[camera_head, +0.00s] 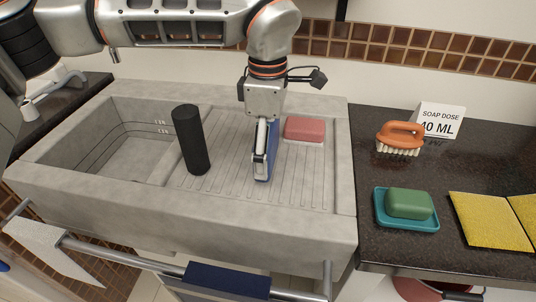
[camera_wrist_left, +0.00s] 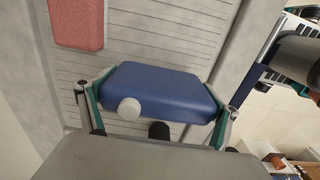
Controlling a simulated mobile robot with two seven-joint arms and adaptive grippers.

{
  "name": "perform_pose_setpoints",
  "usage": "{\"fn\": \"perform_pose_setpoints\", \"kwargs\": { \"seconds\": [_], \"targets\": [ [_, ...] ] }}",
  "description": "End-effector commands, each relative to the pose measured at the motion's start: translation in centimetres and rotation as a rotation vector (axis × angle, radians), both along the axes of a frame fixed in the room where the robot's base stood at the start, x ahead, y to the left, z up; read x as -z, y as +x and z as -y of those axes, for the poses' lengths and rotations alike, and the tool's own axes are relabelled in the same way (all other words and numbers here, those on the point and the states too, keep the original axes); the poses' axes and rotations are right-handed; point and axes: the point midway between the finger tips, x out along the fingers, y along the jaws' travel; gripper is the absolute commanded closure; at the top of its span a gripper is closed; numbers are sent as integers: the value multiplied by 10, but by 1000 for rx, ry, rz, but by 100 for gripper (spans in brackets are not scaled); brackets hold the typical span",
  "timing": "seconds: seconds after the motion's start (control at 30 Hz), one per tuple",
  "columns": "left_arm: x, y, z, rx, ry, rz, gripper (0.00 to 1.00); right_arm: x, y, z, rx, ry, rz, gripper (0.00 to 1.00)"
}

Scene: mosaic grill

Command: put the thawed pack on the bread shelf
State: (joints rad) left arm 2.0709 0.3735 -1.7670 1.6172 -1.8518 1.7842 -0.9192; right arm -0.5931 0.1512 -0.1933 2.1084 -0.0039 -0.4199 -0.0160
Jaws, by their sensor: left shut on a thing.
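My left gripper (camera_head: 264,160) points down over the ribbed drainboard of the stone sink. It is shut on a blue pack (camera_wrist_left: 160,88) with a round white cap, one finger at each end in the left wrist view. In the head view the blue pack (camera_head: 272,150) is mostly hidden behind the gripper; I cannot tell whether it touches the drainboard. A pinkish-red block (camera_head: 304,128) lies on the drainboard just right of the gripper; it also shows in the left wrist view (camera_wrist_left: 78,22). Neither carries a readable label. No bread shelf can be made out. My right gripper is not in view.
A black cylinder (camera_head: 190,140) stands upright between basin (camera_head: 120,160) and drainboard. On the right counter are an orange brush (camera_head: 400,136), a soap dose sign (camera_head: 440,118), a green block (camera_head: 409,203) on a teal tray (camera_head: 392,224) and yellow sponges (camera_head: 490,220). A rail (camera_head: 130,256) runs along the front.

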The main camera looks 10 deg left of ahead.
Motion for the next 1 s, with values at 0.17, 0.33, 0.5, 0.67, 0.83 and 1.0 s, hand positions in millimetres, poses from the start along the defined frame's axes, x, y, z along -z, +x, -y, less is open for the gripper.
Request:
{"fn": "perform_pose_setpoints", "kwargs": {
  "seconds": [0.17, 0.33, 0.5, 0.67, 0.83, 1.0],
  "targets": [
    [22, 0, 0, 0, -1, -2, 44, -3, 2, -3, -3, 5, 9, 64],
    [20, 0, 0, 0, -1, 1, 44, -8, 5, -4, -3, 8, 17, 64],
    [22, 0, 0, 0, 0, 1, 44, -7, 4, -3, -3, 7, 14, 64],
    [23, 0, 0, 0, 0, -1, 0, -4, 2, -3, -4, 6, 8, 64],
    [23, 0, 0, 0, 0, -1, 0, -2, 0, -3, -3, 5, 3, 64],
    [7, 0, 0, -2, 0, 2, 0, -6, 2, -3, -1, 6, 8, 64]
  ]
}}
